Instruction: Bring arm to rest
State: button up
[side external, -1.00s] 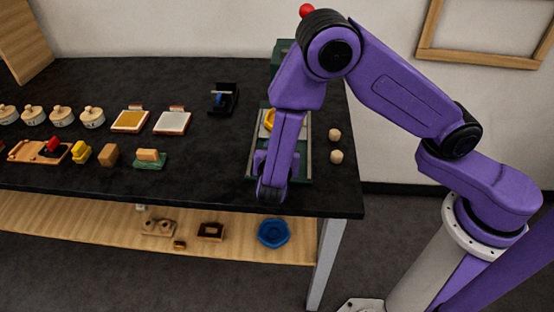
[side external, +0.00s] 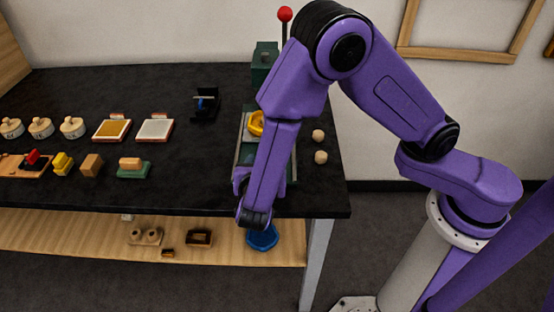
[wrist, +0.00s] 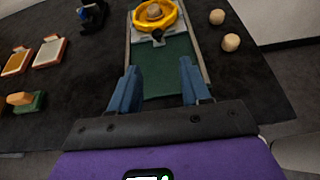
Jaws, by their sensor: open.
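My gripper (wrist: 158,84) is open and empty in the wrist view, its two blue fingers spread apart over the near part of a green-bedded tray with pale rails (wrist: 170,78). A yellow ring (wrist: 171,17) with a rounded pale thing in its middle sits further up this tray, ahead of and apart from the fingers. In the side view my gripper (side external: 244,182) is near the table's front right, partly hidden by my arm. The yellow ring (side external: 255,124) shows just left of my arm there, and my arm covers much of the tray.
Two pale knobs (side external: 319,147) lie right of the tray. A dark green block (side external: 264,62) and a red-tipped lever (side external: 285,14) stand behind. Framed pads (side external: 155,129), lidded pots (side external: 72,127) and small blocks stand left. A blue bowl (side external: 263,238) sits on the lower shelf.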

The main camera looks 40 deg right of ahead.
jog(key=s+d+r+m+g+y, duration=0.4)
jog(key=s+d+m, duration=0.3)
jog(key=s, duration=0.3)
jog(key=s+d+r+m+g+y, duration=0.5)
jog(key=s+d+m+y, duration=0.1)
jog(key=s, duration=0.5)
jog(key=shift+d+r+m, duration=0.2)
jog(key=shift+d+m, duration=0.3)
jog(key=shift+d, duration=0.3)
